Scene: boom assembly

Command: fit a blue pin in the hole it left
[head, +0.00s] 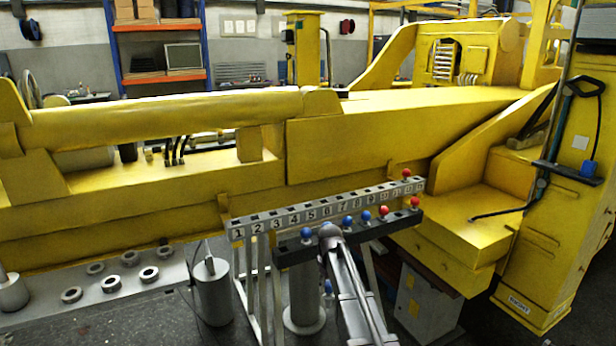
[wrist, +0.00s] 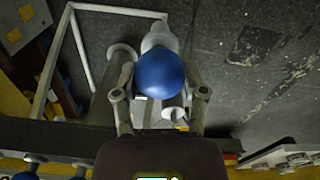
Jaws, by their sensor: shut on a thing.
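A blue ball-headed pin (wrist: 160,73) is held between the fingers of my gripper (wrist: 160,92) in the wrist view. Its head hides most of what lies beyond, so its shank cannot be told clearly. In the head view my arm covers the gripper; a bit of blue (head: 328,286) shows at the arm's left edge, below the rack. The dark pin rail (head: 286,252) carries several blue pins, such as one at its left end (head: 306,233), and red pins (head: 384,211). My arm hides part of the rail between blue pins; no empty hole is clearly visible there.
A grey numbered rail (head: 237,231) runs behind the dark rail, with a red pin (head: 406,173) near its right end. The yellow boom (head: 400,125) stands close behind. A grey canister (head: 213,295) and a bench with rings (head: 110,300) are at left.

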